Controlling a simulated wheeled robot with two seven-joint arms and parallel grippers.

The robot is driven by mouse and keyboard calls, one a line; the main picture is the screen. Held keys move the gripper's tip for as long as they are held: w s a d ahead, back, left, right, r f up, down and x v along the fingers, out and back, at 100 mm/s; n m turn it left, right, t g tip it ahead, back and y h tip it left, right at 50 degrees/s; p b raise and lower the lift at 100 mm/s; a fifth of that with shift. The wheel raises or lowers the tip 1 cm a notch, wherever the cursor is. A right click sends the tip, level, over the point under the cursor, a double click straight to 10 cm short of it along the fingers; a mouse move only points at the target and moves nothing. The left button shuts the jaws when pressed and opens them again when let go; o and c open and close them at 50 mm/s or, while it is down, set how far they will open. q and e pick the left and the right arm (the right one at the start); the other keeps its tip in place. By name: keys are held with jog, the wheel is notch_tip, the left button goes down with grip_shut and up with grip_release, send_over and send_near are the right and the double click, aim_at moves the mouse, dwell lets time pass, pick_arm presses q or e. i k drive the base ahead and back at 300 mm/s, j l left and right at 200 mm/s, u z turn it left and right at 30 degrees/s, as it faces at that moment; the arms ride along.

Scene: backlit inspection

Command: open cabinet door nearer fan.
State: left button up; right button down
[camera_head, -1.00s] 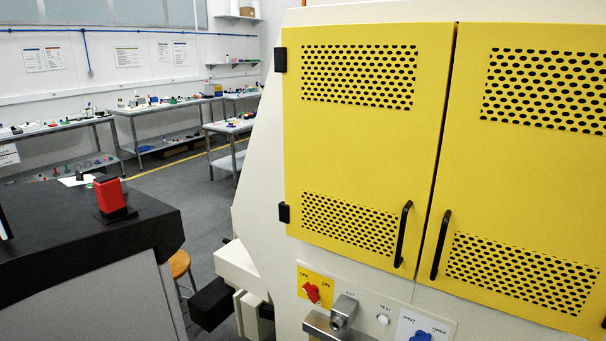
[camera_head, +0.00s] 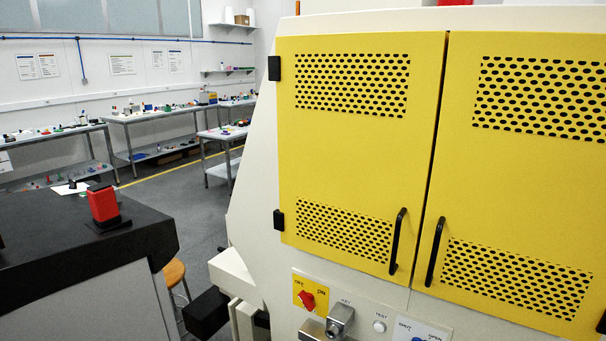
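A yellow cabinet fills the right half of the head view. Its left door (camera_head: 352,150) and right door (camera_head: 500,190) are both shut, with a thin dark gap between them. Each door has perforated panels at top and bottom. The left door's black bar handle (camera_head: 397,241) and the right door's black bar handle (camera_head: 435,251) stand close together by the gap, low on the doors. Black hinges (camera_head: 275,68) are on the left door's outer edge. I cannot make out a fan. Neither gripper is in view.
Below the doors are a red rotary switch (camera_head: 307,299), a metal key fitting (camera_head: 339,318) and a TEST button (camera_head: 379,326). A black-topped counter (camera_head: 60,240) with a red block (camera_head: 103,203) stands at left. A stool (camera_head: 174,273) and grey floor lie between. Workbenches line the back.

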aim_at(514, 229)
jog(key=z, duration=1.25)
jog(key=l+u, duration=0.2)
jog(key=l, duration=0.3)
